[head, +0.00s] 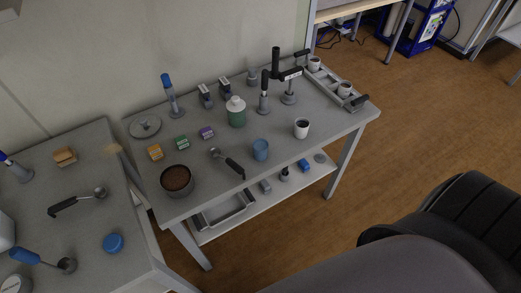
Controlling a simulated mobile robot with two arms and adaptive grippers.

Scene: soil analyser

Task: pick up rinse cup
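Two more small cups, a far one (314,63) and a nearer one (345,89), sit in a grey tray (328,80) at the table's right end. Neither of my grippers is in view.
A black-handled scoop (229,164) lies left of the blue cup. A lower shelf (245,227) holds small items. The table's front right is clear.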

